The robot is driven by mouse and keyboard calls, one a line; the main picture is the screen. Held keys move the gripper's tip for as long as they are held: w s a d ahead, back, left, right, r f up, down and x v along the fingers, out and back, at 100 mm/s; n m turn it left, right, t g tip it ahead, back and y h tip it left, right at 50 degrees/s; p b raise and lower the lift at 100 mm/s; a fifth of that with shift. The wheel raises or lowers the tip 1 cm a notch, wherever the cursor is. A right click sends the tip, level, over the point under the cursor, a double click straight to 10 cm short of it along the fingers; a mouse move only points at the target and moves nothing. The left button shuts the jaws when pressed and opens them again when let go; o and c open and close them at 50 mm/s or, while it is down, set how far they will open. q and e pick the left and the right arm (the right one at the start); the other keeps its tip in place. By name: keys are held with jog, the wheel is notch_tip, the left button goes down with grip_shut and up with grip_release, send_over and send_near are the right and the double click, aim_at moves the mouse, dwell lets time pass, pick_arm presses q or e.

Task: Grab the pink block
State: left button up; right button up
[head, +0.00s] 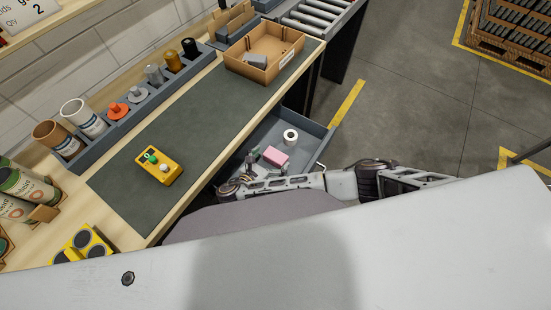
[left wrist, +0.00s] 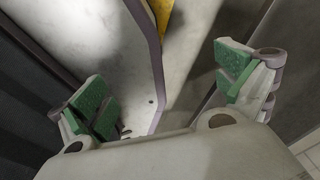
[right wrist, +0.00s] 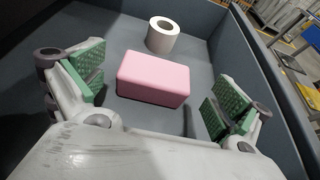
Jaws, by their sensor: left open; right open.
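The pink block (head: 275,156) lies in the open drawer (head: 318,131) below the workbench. In the right wrist view the block (right wrist: 153,79) lies on the drawer floor, ahead of and between the fingers. My right gripper (right wrist: 152,92) is open and empty, with green pads on both sides; in the head view it (head: 250,168) is over the drawer, just left of the block. My left gripper (left wrist: 168,88) is open and empty in the left wrist view. It is not seen in the head view.
A white roll (head: 290,136) stands in the drawer just beyond the block. The drawer walls (right wrist: 268,75) rise around them. Open floor lies to the right.

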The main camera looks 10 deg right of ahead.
aim_at(276, 154)
jog(key=shift+x, duration=1.9)
pick_arm(q)
jog(key=shift+w+a+f, duration=0.1)
jog(key=shift+w+a, duration=0.1)
jog(key=shift+a, duration=0.3)
jog(key=shift+w+a+f, duration=0.1)
jog(key=shift+w+a, duration=0.1)
jog(key=shift+a, duration=0.3)
pick_arm(e)
jog(key=shift+a+f, duration=0.1)
pick_arm(q)
jog(key=shift+d, duration=0.25)
jog(key=shift+s, duration=0.3)
pick_arm(e)
jog(key=c, duration=0.7)
